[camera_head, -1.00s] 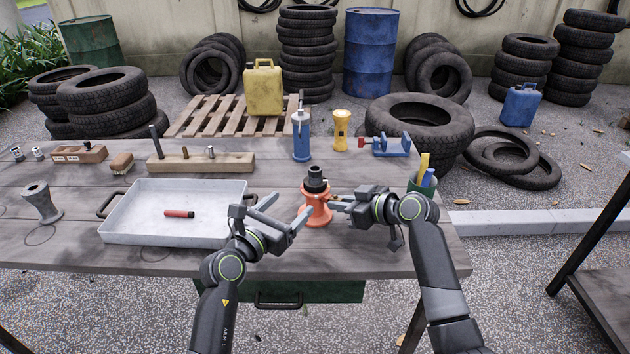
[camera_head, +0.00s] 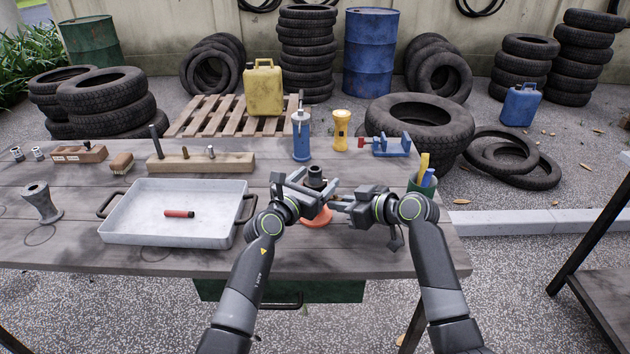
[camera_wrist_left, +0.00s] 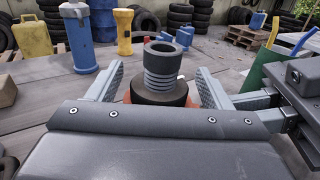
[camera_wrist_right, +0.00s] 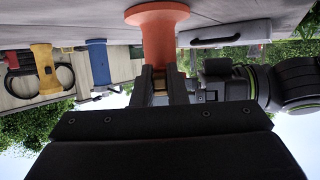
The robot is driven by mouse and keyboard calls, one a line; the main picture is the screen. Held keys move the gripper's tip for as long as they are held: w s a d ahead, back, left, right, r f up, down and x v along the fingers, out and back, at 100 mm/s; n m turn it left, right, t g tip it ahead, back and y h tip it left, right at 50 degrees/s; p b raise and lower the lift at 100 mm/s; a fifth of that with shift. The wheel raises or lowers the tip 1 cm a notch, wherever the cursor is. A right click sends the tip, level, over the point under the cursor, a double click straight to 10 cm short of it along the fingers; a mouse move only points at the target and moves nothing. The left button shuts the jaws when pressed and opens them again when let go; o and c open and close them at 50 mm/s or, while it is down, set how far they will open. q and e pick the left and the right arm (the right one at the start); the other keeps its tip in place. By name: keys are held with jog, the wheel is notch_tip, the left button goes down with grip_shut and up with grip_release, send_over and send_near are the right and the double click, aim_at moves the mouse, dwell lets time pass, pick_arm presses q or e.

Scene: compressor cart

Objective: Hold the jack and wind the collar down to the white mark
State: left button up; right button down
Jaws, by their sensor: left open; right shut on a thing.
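The jack has an orange body, whose flared foot (camera_head: 317,218) stands on the bench, and a black threaded post (camera_head: 315,174) on top. In the left wrist view the post (camera_wrist_left: 161,68) rises from a wide dark collar (camera_wrist_left: 160,93). A small pale spot shows beside the post; I cannot tell if it is the white mark. My left gripper (camera_head: 307,182) is open, its fingers on either side of the collar with visible gaps. My right gripper (camera_head: 334,202) is shut on the orange body (camera_wrist_right: 158,42), below the collar. The left gripper hides part of the jack.
A grey tray (camera_head: 120,235) with a red cylinder (camera_head: 179,213) lies left of the arms. A blue bottle jack (camera_head: 301,138), a yellow flashlight-shaped thing (camera_head: 341,130) and a blue vise (camera_head: 392,146) stand behind. A green cup (camera_head: 424,182) with tools is right of the jack.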

pick_arm(q)
jog(key=c, duration=1)
jog(key=shift+o, duration=0.2)
jog(key=shift+w+f+m+h, duration=0.1)
jog(key=shift+f+m+h, duration=0.05)
jog(key=shift+m+h, duration=0.2)
jog(key=shift+m+g+h, duration=1.05)
jog(key=shift+g+h, duration=0.2)
jog(key=shift+g, duration=0.15)
jog(key=shift+m+g+h, duration=1.9)
jog(key=shift+m+g, duration=0.3)
jog(key=shift+g, duration=0.7)
jog(key=shift+m+g, duration=0.3)
jog(key=shift+g, duration=0.1)
jog(key=o, duration=1)
jog(key=shift+c, duration=0.2)
